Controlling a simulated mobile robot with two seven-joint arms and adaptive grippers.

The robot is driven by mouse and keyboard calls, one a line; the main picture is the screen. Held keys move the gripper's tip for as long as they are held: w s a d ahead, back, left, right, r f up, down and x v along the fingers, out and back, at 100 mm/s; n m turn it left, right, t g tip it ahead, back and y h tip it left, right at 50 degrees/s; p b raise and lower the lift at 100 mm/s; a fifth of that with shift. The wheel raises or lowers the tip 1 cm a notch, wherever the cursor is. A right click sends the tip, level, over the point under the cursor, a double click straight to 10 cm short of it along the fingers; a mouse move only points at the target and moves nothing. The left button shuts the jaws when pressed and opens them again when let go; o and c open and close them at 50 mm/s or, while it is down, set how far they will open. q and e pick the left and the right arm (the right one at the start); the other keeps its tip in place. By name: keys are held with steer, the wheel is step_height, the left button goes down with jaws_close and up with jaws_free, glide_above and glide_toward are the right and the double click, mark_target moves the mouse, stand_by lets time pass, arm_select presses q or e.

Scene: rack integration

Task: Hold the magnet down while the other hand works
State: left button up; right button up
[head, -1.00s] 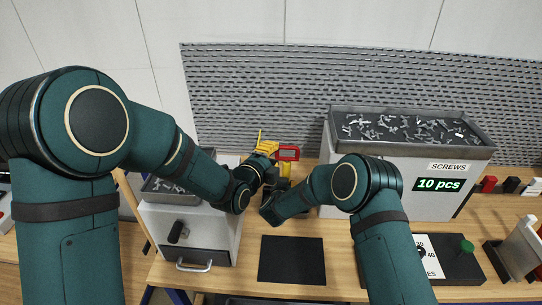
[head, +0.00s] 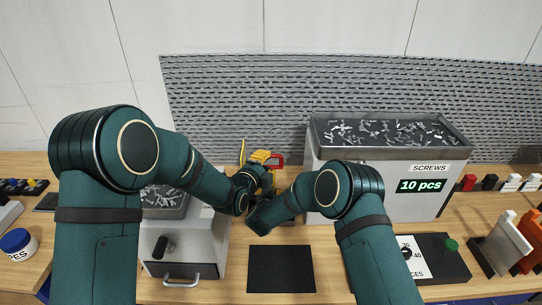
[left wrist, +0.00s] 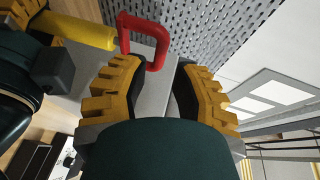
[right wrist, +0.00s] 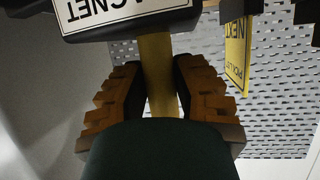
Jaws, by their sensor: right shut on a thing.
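A black box lettered "...GNET" (right wrist: 125,10), upside down, is at the top of the right wrist view. A yellow bar (right wrist: 157,75) runs below it, between my right gripper's fingers (right wrist: 155,75), which are shut on it. A red handle (left wrist: 152,42) on a grey block stands just beyond my left gripper's fingers (left wrist: 165,80), which are apart with the grey surface between them. My left gripper (head: 264,160) is beside the red handle (head: 278,160) in the head view. My right gripper is mostly hidden there behind its own arm.
A grey bin of screws (head: 390,180) reading "10 pcs" stands to the right. A smaller bin with a drawer (head: 180,245) is at left. A black mat (head: 281,269) lies clear in front. A scale-like box (head: 437,258) is at right. A yellow sign (right wrist: 237,55) hangs behind.

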arm_select(q)
steer(key=shift+x, duration=2.65)
jaws_close()
